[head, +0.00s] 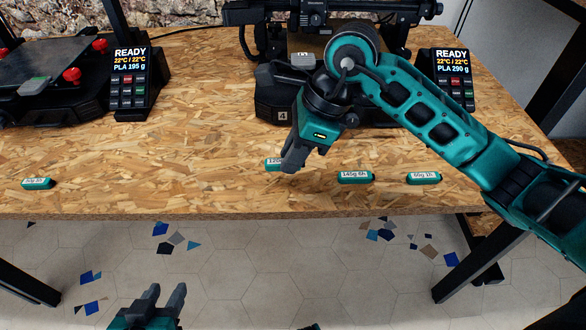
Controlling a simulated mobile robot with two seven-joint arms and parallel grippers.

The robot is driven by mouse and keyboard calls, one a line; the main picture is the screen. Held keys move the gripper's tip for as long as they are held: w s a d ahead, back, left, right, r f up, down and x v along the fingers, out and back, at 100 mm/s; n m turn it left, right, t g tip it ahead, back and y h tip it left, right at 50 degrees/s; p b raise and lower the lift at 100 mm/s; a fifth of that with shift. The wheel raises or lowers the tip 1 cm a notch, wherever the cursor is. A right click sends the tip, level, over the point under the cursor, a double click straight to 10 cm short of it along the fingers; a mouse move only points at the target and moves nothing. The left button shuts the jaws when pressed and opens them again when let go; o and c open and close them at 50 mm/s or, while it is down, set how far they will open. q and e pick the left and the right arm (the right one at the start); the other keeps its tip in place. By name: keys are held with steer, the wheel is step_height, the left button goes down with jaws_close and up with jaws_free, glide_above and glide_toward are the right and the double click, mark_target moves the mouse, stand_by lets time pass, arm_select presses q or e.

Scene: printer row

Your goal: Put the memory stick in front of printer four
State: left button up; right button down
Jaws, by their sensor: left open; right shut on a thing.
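Printer four (283,114), a black machine with a "4" plate on its base, stands at the back of the table in the head view, partly hidden by my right arm. My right gripper (292,164) is in front of it, pointing down and shut on a teal memory stick (273,164). Its label starts with "120"; the fingers hide the rest. I cannot tell whether the stick touches the table. More teal sticks lie near the front edge: "145g 6h" (356,177), "85g 2h" (424,178) and one at the far left (38,184). My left gripper (167,294) is open and empty below the table edge.
The chipboard table (190,130) has free room between the left printer and printer four. The left printer (55,75) has a grey-green piece (34,86) on its bed. Two READY screens (131,73) (452,68) stand beside the printers. The tiled floor lies in front.

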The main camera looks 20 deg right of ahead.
steer(key=shift+f+b, duration=0.35)
steer(key=shift+f, duration=1.55)
steer(key=shift+f, duration=0.15)
steer(key=c, duration=1)
jaws_free()
steer(key=shift+c, duration=0.2)
steer(key=shift+r, duration=0.35)
steer(key=p+v, duration=0.2)
steer(key=v, duration=0.9)
steer(key=shift+r, duration=0.3)
